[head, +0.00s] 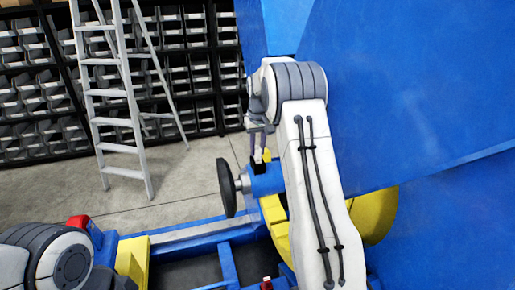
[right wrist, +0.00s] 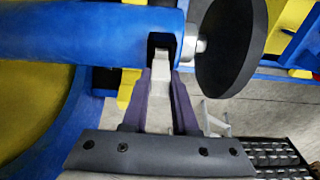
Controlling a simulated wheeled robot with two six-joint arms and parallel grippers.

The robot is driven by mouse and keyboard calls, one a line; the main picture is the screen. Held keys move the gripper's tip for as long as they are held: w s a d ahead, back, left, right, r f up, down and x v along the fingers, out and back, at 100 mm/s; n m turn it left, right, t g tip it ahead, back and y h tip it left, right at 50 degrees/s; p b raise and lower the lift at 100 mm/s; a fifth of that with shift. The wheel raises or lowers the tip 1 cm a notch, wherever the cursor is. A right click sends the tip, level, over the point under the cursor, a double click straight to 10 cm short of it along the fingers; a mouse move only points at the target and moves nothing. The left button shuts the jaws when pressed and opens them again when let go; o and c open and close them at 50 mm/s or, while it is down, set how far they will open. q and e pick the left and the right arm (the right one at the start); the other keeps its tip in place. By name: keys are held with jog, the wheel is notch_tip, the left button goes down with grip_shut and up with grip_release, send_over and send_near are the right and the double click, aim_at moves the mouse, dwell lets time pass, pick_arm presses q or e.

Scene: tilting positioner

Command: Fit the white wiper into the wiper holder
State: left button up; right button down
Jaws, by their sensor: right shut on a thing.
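My right gripper (head: 261,135) comes down from above onto the blue cylinder of the positioner. In the right wrist view its two dark fingers (right wrist: 164,78) are shut on the white wiper (right wrist: 161,58). The wiper's far end is at the mouth of the wiper holder, a black-lined slot (right wrist: 155,39) in the cylinder's side, and seems to reach into it. How deep it sits I cannot tell. In the head view the holder (head: 258,168) shows as a small black piece on top of the cylinder, just under the fingers. My left gripper is not in view.
A black disc (head: 227,188) on a shaft stands close beside the holder at the cylinder's end. Large blue panels (head: 420,90) fill the right side. A blue frame (head: 190,243) with yellow parts lies below. A ladder (head: 115,100) and bin shelves (head: 30,90) stand behind.

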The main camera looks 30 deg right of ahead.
aim_at(259, 161)
jog(key=c, duration=0.7)
grip_release()
jog(key=r, duration=0.4)
jog(key=s+r+b, duration=0.1)
jog(key=r, duration=0.7)
jog(key=shift+s+a+r+b, duration=0.1)
jog(key=shift+s+a+b, duration=0.1)
jog(key=shift+b, duration=0.2)
